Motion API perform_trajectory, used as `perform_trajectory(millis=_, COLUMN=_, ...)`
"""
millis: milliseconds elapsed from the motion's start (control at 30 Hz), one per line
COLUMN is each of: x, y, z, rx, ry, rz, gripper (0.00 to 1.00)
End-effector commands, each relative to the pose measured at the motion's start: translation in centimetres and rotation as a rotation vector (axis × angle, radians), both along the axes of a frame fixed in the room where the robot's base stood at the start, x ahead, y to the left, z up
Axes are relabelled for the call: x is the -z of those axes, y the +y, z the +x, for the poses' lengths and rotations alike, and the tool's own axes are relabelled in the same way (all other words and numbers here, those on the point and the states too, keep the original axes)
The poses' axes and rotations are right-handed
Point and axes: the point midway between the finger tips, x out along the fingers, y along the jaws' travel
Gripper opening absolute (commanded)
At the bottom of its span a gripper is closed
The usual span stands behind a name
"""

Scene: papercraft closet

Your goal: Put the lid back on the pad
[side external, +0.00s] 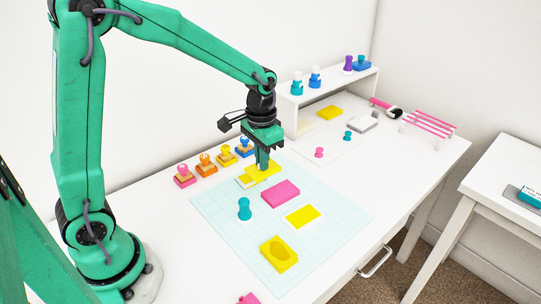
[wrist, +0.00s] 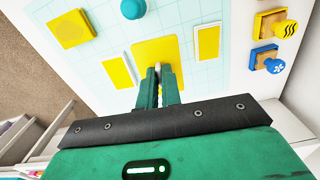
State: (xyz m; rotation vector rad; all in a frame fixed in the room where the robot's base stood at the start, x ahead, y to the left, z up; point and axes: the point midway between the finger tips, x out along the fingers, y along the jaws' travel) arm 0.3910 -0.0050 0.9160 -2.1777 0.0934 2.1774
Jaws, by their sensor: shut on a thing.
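My gripper (side external: 262,165) is shut on a flat yellow lid (side external: 268,170), held over the far part of the pale blue mat. The wrist view shows my fingers (wrist: 158,72) at the yellow lid (wrist: 158,50). A second white-edged yellow piece (side external: 303,215) lies nearer the mat's right edge. I cannot tell which is the pad. A pink block (side external: 281,194) lies between them, hidden in the wrist view.
A teal stamp (side external: 244,208) and a yellow block with a darker oval (side external: 279,254) are on the mat (side external: 330,205). Several wooden stamps (side external: 206,164) line the left. A white shelf (side external: 320,98) with colored stamps stands at the back.

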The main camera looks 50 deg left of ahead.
Motion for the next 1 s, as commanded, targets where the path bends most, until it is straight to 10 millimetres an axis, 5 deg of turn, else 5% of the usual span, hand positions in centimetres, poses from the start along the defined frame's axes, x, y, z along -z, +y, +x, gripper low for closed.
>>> perform_trajectory(millis=500, x=4.0, y=8.9, z=2.9, rx=-0.003, ry=0.000, rz=0.000, gripper=0.00)
perform_trajectory(millis=1000, x=4.4, y=9.6, z=3.0, rx=0.000, ry=0.000, rz=0.000, gripper=0.00)
